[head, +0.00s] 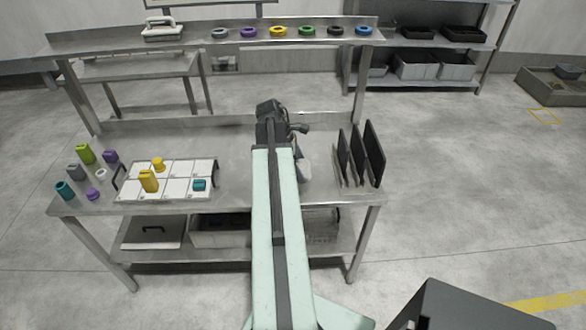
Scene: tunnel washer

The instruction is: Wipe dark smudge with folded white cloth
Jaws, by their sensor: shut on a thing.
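My arm reaches over the steel table, and my gripper (299,150) is partly hidden behind my own arm link, low over the table. Whether the cloth touches the tabletop cannot be told. I cannot make out the dark smudge; my arm covers part of the tabletop (235,150).
A white gridded tray (130,195) with yellow and teal pieces is on the left, beside several coloured pieces. Dark upright plates (360,155) stand on the right. A raised shelf (205,40) holds coloured rings and a white handled item (163,30). Bare table lies behind the tray.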

